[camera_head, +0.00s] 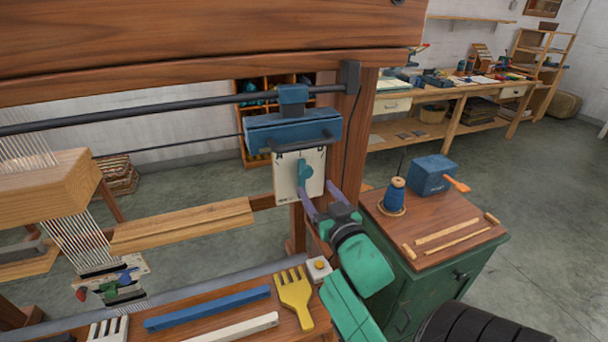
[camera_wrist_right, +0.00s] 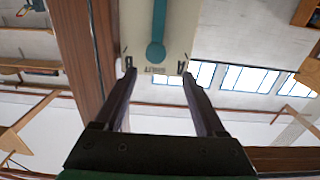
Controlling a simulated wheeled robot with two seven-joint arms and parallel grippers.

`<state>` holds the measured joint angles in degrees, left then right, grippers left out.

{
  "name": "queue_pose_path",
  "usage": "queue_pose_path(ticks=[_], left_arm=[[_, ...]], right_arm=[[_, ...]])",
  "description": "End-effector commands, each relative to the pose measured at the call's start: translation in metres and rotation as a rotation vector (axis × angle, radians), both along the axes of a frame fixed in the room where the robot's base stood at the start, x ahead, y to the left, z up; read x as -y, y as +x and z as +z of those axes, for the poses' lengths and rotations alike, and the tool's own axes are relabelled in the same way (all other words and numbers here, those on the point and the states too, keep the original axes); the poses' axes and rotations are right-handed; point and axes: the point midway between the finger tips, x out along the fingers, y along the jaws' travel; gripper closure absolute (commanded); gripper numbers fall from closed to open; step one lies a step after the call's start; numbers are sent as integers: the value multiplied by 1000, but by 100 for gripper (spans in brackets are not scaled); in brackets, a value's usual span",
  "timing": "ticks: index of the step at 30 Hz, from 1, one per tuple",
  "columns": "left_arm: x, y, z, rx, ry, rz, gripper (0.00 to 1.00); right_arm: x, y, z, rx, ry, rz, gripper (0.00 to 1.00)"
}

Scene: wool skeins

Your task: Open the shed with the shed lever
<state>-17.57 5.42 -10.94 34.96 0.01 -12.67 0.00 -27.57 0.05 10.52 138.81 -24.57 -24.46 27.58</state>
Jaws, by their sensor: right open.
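The shed lever (camera_head: 304,172) is a teal handle on a cream plate (camera_head: 286,190), below a blue housing on the loom's right post. In the right wrist view the lever (camera_wrist_right: 157,52) hangs down the plate (camera_wrist_right: 180,25) and ends in a round knob. My right gripper (camera_head: 318,190) is open at the lower edge of the plate. In the wrist view its two dark fingers (camera_wrist_right: 158,75) are spread, one to each side of the knob's line, with nothing between them. The knob shows just beyond the tips; I cannot tell whether anything touches. My left gripper is not in view.
A yellow comb (camera_head: 294,296) and a blue bar (camera_head: 207,307) lie on the front board. A green cabinet (camera_head: 440,285) at right carries a blue spool (camera_head: 396,194), a blue box (camera_head: 432,174) and sticks. The loom's wooden post (camera_head: 353,150) stands close beside the plate.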

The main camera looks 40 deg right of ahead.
Motion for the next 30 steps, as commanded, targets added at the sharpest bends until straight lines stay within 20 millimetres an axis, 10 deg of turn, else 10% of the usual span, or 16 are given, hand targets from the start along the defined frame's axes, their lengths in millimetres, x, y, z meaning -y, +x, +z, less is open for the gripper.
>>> queue_pose_path(ticks=[9, 20, 26, 30], left_arm=[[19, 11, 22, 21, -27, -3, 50], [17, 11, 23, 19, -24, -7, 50], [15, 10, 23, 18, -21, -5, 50], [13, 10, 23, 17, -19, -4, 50]], right_arm=[[25, 73, 5, -1, -2, 0, 28], [29, 84, 2, 0, -1, 1, 28], [29, 84, 2, 0, -1, 1, 100], [29, 84, 2, -1, 0, 1, 100]])
